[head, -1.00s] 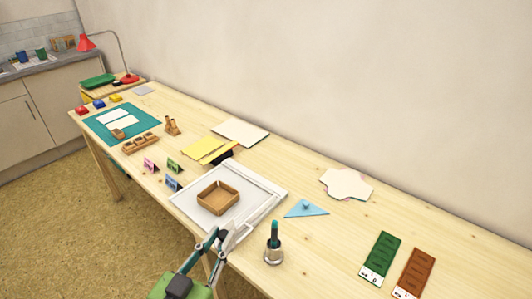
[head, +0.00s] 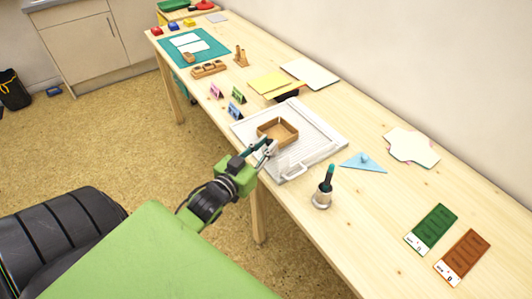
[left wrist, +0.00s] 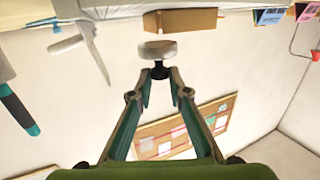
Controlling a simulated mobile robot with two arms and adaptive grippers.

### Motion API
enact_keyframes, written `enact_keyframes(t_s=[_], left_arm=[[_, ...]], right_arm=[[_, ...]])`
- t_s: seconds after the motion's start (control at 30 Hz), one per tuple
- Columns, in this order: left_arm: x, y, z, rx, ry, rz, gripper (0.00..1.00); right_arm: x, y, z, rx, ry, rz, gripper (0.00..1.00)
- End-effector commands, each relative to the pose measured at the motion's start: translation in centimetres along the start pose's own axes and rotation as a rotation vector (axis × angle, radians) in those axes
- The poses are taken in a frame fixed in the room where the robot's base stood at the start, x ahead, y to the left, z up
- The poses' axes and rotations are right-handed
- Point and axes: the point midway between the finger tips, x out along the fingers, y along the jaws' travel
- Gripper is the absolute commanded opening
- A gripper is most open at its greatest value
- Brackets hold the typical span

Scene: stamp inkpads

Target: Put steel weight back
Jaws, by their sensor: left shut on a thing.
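My left gripper (head: 267,150) is at the front edge of the table, beside the square wooden tray (head: 280,122). In the left wrist view my left gripper (left wrist: 158,76) is shut on the dark knob of a round grey steel weight (left wrist: 157,50). The weight is held up in the air, and the wooden tray (left wrist: 180,20) shows just beyond it. In the head view the weight is mostly hidden at the fingertips. My right gripper is not in view.
The tray sits on a white board (head: 322,150) with a handle. A blue triangle (head: 364,163), green strip (head: 430,230) and brown strip (head: 463,257) lie further right. Small cards (head: 237,96) stand left.

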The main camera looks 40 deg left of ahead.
Motion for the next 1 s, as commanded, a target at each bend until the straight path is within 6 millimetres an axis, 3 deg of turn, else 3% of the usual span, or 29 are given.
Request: enact_keyframes(t_s=[0.3, 0.67, 0.7, 0.77, 1.0], left_arm=[[0.8, -0.3, 3.4, 0.000, 0.002, 0.000, 0.00], [0.8, -0.2, 3.8, 0.000, 0.003, 0.001, 0.00], [0.8, -0.2, 4.0, 0.000, 0.000, 0.001, 0.20], [0.7, -0.2, 3.9, 0.000, 0.000, 0.001, 0.34], [0.7, -0.2, 3.9, 0.000, 0.000, 0.001, 0.34]], right_arm=[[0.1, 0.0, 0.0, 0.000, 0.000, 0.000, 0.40], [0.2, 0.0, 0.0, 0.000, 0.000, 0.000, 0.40], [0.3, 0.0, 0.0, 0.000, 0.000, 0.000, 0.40], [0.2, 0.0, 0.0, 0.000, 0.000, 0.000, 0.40], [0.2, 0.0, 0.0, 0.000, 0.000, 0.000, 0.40]])
